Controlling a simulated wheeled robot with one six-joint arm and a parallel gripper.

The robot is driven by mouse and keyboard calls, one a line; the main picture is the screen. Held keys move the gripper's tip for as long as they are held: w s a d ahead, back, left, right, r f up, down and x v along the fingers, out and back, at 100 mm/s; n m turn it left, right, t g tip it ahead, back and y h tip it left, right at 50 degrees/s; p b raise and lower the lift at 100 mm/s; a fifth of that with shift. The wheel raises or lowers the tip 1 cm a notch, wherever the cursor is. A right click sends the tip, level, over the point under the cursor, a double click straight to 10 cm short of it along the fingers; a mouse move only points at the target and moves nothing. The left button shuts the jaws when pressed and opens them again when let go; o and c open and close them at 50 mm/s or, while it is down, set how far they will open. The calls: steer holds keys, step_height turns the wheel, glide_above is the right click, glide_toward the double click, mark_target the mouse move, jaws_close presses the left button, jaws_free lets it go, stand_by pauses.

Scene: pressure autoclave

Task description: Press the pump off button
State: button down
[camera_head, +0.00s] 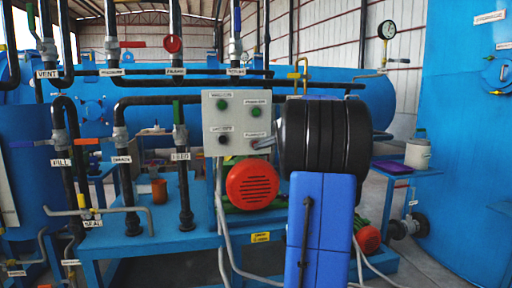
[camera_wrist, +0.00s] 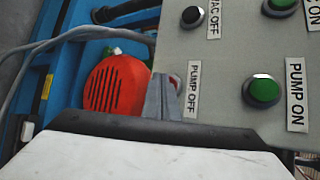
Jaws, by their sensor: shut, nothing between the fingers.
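The grey control box (camera_head: 237,122) stands in the middle of the head view, with two green buttons on top and a black one at lower left. Its lower right corner, at the pump off label (camera_head: 257,134), is partly behind my gripper (camera_head: 268,143). In the wrist view, my gripper (camera_wrist: 167,84) is shut and empty, its tips at the pump off button (camera_wrist: 175,80).
The green pump on button (camera_wrist: 262,91) and black vac off button (camera_wrist: 191,16) are close by. A red motor cover (camera_head: 252,185) sits below the box. Pipes and valves fill the left, and a blue tank (camera_head: 465,150) stands at right.

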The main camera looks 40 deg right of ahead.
steer(key=shift+w+d, duration=0.25)
steer(key=shift+w, duration=0.1)
stand_by(0.9)
steer(key=shift+s, duration=0.1)
steer(key=shift+s+a, duration=0.5)
steer(key=shift+s, duration=0.15)
stand_by(0.3)
steer(key=s+a, duration=0.1)
steer(key=s, duration=0.1)
steer(key=s+a, duration=0.1)
steer(key=s, duration=0.1)
steer(key=shift+s+a, duration=0.1)
steer(key=shift+a, duration=0.2)
stand_by(0.9)
